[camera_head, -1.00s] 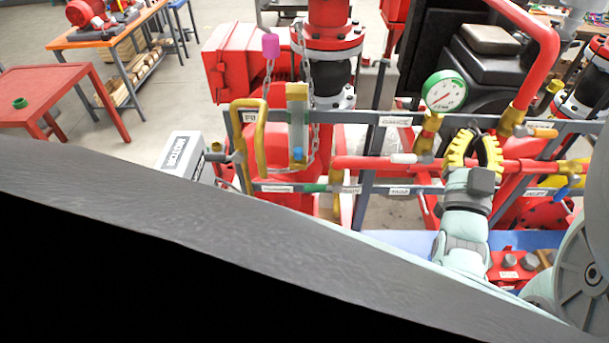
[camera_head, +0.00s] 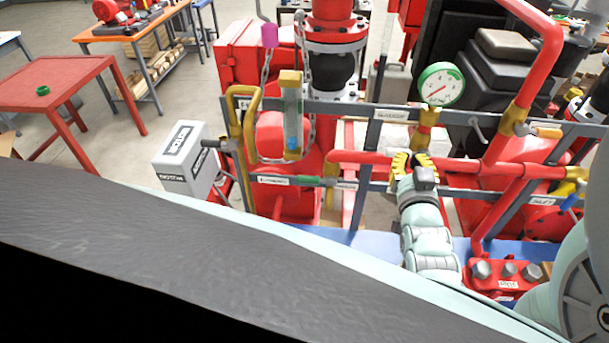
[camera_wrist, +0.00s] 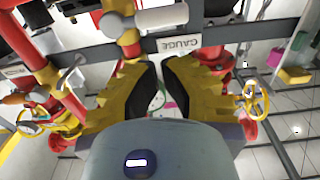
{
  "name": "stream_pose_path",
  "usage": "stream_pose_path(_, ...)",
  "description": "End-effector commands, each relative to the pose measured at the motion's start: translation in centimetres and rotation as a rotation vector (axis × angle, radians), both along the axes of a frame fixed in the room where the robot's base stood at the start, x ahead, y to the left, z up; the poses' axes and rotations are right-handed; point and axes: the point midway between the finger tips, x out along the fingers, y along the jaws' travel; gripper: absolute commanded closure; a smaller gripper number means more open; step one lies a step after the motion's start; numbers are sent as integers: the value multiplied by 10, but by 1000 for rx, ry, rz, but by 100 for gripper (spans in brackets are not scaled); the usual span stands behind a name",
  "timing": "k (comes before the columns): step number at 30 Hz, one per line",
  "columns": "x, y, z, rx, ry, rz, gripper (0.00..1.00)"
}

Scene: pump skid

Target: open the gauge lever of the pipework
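The gauge (camera_head: 441,84), with a green rim and white face, stands on a yellow fitting above the red pipe. In the wrist view, a pale grey lever (camera_wrist: 163,17) extends sideways from a round grey valve part (camera_wrist: 118,24), just above the white GAUGE label (camera_wrist: 179,43). In the head view this lever is mostly hidden by my gripper (camera_head: 411,158). My gripper's yellow fingers with black pads are drawn together in front of the pipework. Their tips (camera_wrist: 159,62) nearly meet below the label, with nothing visible between them. The lever is apart from them.
Grey rails (camera_head: 462,115) and red pipes (camera_head: 360,157) cross the space around my gripper. A red manifold block (camera_head: 503,279) lies at lower right. A grey MOTOR box (camera_head: 184,158) stands left. In the wrist view, a yellow handwheel (camera_wrist: 257,99) is at right.

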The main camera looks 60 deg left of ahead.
Motion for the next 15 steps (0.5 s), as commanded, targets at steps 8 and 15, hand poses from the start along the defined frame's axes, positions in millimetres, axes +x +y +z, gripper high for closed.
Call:
stream_pose_path(8, 11, 16, 1, -1, 1, 4, 100)
stream_pose_path(15, 21, 28, -1, -3, 3, 4, 100)
